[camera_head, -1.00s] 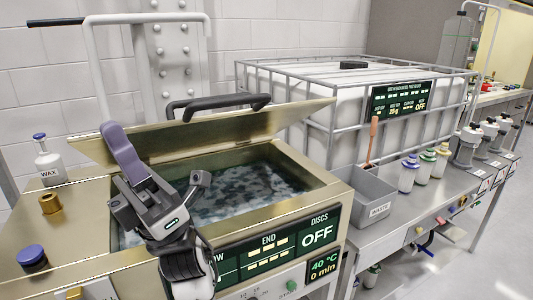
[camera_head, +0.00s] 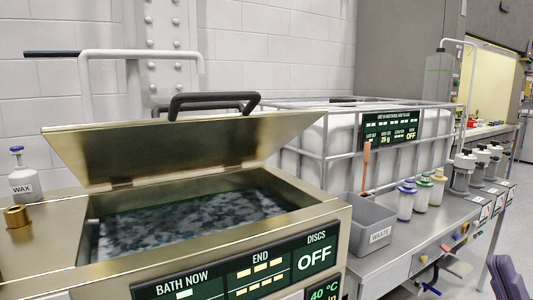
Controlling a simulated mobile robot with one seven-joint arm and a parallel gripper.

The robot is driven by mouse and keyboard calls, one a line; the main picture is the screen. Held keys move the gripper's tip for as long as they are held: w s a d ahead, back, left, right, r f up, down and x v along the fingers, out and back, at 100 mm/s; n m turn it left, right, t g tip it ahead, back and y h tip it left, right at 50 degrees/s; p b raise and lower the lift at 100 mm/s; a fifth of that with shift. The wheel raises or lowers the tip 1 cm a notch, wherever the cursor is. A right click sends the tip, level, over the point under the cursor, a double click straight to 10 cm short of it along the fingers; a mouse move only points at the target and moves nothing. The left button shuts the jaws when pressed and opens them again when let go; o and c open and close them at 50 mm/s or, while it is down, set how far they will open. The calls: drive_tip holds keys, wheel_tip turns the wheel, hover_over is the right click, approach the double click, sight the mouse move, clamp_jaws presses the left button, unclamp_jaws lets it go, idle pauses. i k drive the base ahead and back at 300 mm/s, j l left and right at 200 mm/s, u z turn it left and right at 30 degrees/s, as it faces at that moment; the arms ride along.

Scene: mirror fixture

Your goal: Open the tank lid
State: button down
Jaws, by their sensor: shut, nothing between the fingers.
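The tank (camera_head: 72,268) is a brass-coloured box with an open top, and murky dark liquid (camera_head: 185,222) shows inside. Its lid (camera_head: 170,155) stands raised and tilted back at the rear hinge, with a black handle (camera_head: 213,100) on its upper edge. The opening is uncovered. Of my gripper (camera_head: 508,278), only a purple-grey finger part shows at the lower right edge. It is shut and apart from the lid and tank; the rest is out of frame.
A grey WASTE bin (camera_head: 372,237) and several capped bottles (camera_head: 422,192) stand on the bench to the right. A caged white container (camera_head: 345,150) is behind them. A WAX bottle (camera_head: 22,178) and brass fitting (camera_head: 17,217) are at left. The floor at far right is clear.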

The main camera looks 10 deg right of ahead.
sight(102, 154)
drive_tip(key=i+j, duration=0.75)
drive_tip(key=j, duration=0.25)
